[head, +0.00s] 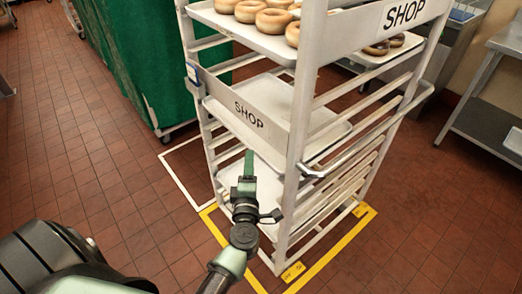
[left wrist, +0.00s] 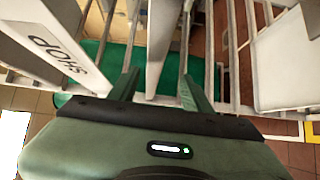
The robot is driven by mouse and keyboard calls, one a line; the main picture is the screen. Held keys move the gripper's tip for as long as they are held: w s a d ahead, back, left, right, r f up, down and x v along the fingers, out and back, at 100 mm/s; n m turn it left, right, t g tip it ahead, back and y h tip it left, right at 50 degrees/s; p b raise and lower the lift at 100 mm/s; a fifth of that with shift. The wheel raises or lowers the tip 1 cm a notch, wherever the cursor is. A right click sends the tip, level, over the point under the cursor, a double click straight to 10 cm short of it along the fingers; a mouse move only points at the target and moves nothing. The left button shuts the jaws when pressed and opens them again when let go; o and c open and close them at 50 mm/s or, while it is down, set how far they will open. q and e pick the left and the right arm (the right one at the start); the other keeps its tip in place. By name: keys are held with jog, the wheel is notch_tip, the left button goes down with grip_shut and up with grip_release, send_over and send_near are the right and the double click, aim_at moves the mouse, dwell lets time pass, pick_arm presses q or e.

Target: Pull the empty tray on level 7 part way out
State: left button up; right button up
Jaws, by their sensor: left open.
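A white wheeled rack (head: 300,130) holds several trays on side rails. An empty pale tray (head: 262,172) sits low in the rack, below the lower SHOP panel; I cannot read its level number. Another empty tray (head: 275,97) sits above it at that panel. My left gripper (head: 249,160) is at the rack's open front, at the near edge of the low tray. In the left wrist view my gripper (left wrist: 158,82) is open, and a pale tray edge (left wrist: 163,50) shows between its fingers. I cannot tell whether they touch. My right gripper is not in view.
Doughnuts (head: 272,20) lie on an upper tray. The lower SHOP panel (head: 248,113) hangs just above my left gripper. A green covered rack (head: 145,60) stands behind at the left, a metal table (head: 480,100) at the right. The tiled floor at the left is clear.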

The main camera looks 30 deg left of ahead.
aim_at(250, 148)
pick_arm(q)
jog(key=shift+r+x, duration=0.2)
jog(key=shift+x, duration=1.8)
jog(key=shift+r+x, duration=0.2)
jog(key=shift+x, duration=1.75)
grip_shut()
